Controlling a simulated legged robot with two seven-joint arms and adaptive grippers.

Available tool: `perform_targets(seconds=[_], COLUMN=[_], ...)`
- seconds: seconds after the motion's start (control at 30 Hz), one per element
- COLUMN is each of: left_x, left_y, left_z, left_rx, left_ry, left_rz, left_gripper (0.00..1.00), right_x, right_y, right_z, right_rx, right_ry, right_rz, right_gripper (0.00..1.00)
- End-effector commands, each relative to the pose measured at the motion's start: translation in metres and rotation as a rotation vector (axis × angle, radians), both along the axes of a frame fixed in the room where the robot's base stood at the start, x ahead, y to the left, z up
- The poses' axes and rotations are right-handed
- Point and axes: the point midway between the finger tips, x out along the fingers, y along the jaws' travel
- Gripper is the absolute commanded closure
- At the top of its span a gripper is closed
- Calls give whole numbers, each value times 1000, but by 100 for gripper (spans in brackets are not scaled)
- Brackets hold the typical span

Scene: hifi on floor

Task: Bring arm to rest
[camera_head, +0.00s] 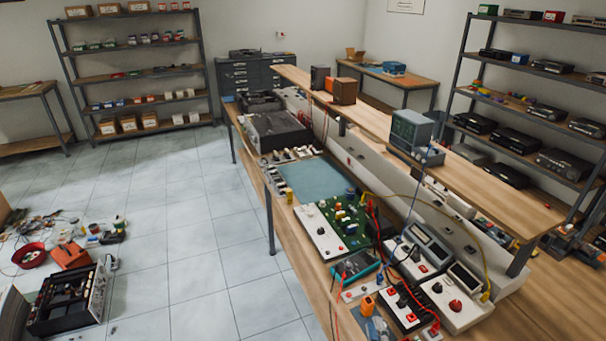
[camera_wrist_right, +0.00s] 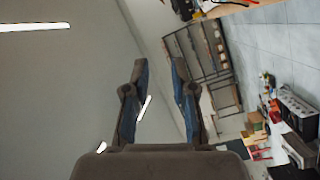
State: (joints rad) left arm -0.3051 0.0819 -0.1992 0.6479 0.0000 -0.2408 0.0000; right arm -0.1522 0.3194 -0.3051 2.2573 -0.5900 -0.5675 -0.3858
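My right gripper (camera_wrist_right: 159,64) shows in the right wrist view. Its two dark fingers with blue inner faces stand apart, with nothing between them. I cannot make out either gripper in the head view, and my left gripper shows in neither view. An opened black hi-fi unit (camera_head: 68,298) lies on the tiled floor at the lower left of the head view. What looks like the same unit (camera_wrist_right: 298,112) is at the right of the right wrist view, well apart from the gripper.
A long wooden workbench (camera_head: 298,265) with electronics runs along the right. A red bowl (camera_head: 29,256), an orange box (camera_head: 70,255) and loose parts lie near the hi-fi. Shelves (camera_head: 135,70) stand at the back left, more (camera_head: 530,105) at right. The middle floor (camera_head: 180,240) is clear.

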Motion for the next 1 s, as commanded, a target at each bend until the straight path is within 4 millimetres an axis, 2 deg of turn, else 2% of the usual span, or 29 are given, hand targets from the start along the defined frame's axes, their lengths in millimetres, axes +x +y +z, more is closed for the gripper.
perform_targets(seconds=[0.03, 0.1, 0.2, 0.3, 0.4, 0.63, 0.67, 0.87, 1.0], left_x=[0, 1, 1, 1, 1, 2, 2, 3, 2], left_y=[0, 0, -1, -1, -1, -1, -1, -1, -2], left_z=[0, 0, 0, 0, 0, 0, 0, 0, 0], left_rx=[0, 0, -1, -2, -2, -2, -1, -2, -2], left_ry=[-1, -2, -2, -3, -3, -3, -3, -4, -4], left_rz=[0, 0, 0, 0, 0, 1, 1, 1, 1], left_gripper=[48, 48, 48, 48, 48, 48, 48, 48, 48], right_x=[-18, -48, -92, -133, -170, -252, -257, -242, -242], right_y=[-15, -30, -38, -38, -35, -23, -22, -20, -19], right_z=[-35, -80, -127, -157, -178, -204, -210, -282, -338], right_rx=[143, 314, 486, 603, 690, 832, 840, 821, 811], right_ry=[158, 363, 595, 769, 916, 1211, 1235, 1251, 1271], right_rz=[-82, -190, -314, -408, -488, -647, -661, -668, -675], right_gripper=[75, 75, 75, 75, 75, 75, 75, 75, 75])
